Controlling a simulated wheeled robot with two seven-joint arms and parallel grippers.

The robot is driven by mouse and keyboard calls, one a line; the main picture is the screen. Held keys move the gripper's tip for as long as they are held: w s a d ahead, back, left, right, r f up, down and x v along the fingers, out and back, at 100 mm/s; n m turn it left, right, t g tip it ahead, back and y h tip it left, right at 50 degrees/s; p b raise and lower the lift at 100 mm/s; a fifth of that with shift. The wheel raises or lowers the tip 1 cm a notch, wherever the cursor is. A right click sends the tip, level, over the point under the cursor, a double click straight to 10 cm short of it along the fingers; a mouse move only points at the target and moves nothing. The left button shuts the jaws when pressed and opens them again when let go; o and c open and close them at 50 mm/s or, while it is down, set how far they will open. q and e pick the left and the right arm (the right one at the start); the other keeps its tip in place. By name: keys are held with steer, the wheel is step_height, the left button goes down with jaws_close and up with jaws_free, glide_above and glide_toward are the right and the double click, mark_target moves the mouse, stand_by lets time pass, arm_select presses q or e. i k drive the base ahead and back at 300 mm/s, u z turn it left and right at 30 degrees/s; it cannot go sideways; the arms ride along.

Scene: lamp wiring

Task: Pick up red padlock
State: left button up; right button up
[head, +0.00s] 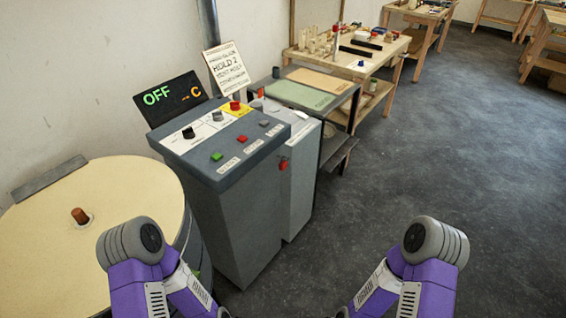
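A small red padlock (284,163) hangs on the upper side of the light grey cabinet (301,180), just right of the control console. It is small in the head view, and I cannot tell whether it is locked. My two purple and grey arms show at the bottom, one on each side. Both run down out of the picture, and neither gripper's fingers can be seen. The visible parts of both arms are apart from the padlock.
The grey control console (227,215) has buttons and knobs, with an "OFF" display (168,98) and a sign (229,68) behind. A round cream-topped drum (125,200) stands left. A workbench (345,65) stands beyond. The floor (430,150) to the right is clear.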

mark_target(283, 164)
steer(key=z, duration=1.3)
steer(key=i, duration=1.8)
steer(key=u, duration=3)
